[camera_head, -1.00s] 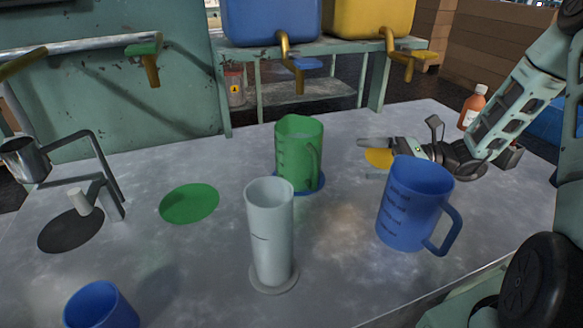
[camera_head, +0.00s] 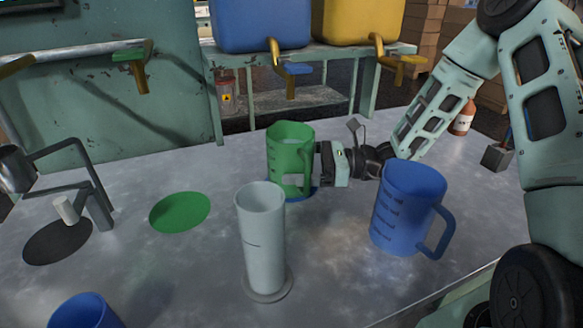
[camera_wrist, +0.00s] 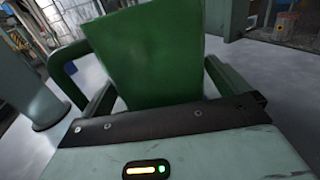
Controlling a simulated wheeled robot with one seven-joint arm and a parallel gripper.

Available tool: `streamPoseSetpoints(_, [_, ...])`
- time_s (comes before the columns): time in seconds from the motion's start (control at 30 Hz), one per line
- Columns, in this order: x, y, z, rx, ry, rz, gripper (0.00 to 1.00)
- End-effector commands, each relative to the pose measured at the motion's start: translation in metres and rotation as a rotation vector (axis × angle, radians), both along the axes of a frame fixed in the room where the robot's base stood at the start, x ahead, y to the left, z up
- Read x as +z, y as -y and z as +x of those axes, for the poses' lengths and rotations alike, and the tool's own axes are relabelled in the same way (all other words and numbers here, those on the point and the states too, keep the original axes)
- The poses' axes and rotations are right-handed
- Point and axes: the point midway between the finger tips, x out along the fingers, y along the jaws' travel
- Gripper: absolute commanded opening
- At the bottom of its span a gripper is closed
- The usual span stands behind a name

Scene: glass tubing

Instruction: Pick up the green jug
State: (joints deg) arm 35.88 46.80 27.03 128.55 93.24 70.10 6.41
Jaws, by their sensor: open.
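The green jug (camera_head: 287,151) stands upright on a blue round spot (camera_head: 300,193) at the back middle of the table. My gripper (camera_head: 312,168) is at the jug's right side, low on its body. In the wrist view the green jug (camera_wrist: 150,50) fills the middle, with its handle (camera_wrist: 68,60) at the left. My gripper's open fingers (camera_wrist: 160,92) show on either side of the jug there. Whether they touch its wall cannot be told. Part of the jug's handle is hard to make out behind my gripper in the head view.
A green spot (camera_head: 180,212) lies bare to the left. A brown bottle (camera_head: 462,118) and a small dark block (camera_head: 497,158) are at the right.

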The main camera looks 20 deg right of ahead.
Motion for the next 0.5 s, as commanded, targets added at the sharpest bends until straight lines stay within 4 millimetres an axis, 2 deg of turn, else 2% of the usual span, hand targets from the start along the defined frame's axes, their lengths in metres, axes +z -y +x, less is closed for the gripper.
streamPoseSetpoints(0.1, [-0.0003, -0.0094, 0.0039, 0.000, 0.000, 0.000, 1.00])
streamPoseSetpoints(0.33, [0.0000, -0.0108, 0.0045, -0.001, 0.000, 0.000, 1.00])
streamPoseSetpoints(0.37, [0.0001, -0.0108, 0.0045, -0.001, 0.000, 0.000, 0.97])
streamPoseSetpoints(0.4, [0.0000, -0.0108, 0.0045, -0.001, 0.000, 0.000, 0.86])
streamPoseSetpoints(0.5, [0.0000, -0.0107, 0.0044, 0.000, 0.000, -0.001, 0.61])
